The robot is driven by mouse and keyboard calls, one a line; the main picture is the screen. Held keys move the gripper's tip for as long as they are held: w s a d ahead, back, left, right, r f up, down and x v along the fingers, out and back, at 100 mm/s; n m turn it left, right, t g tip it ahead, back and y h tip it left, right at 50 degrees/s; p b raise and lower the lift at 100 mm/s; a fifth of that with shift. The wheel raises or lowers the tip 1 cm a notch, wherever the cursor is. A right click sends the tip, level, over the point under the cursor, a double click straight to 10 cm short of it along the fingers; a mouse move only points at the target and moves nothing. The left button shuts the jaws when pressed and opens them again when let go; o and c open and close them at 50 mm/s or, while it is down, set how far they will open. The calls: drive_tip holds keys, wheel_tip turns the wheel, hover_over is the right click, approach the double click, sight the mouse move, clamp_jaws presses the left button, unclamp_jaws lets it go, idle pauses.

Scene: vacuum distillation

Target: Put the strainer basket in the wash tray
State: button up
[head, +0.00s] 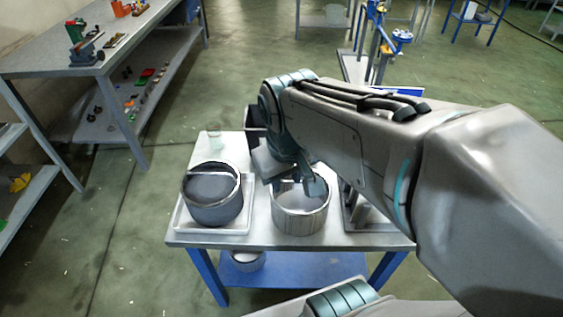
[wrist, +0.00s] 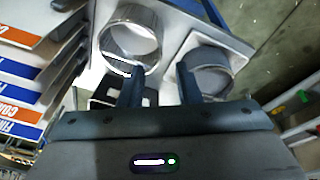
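A dark round basket (head: 212,194) with a light bar across its top, which looks like the strainer basket, sits in a shallow white tray (head: 184,221) at the table's left. The dark basket (wrist: 207,78) also shows at the right in the wrist view. A pale round metal vessel (head: 299,218), open at the top, stands in the middle of the table; its shiny rim (wrist: 108,42) shows in the wrist view. My gripper (wrist: 158,75) has its fingers apart with nothing held between them. In the head view it hangs over the vessel, its fingertips partly hidden.
Flat panels (wrist: 28,75) with orange and blue labels stand in another tray right of the vessel. A round container (head: 247,261) is on the blue lower shelf (head: 300,270). A grey workbench (head: 60,55) is far left.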

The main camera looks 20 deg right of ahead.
drive_tip(key=s, duration=0.1)
drive_tip(key=s+f+m, duration=0.1)
drive_tip(key=shift+s+d+f+m+t+y, duration=0.2)
drive_tip(key=shift+s+d+m+t+y, duration=0.1)
drive_tip(key=shift+s+d, duration=0.1)
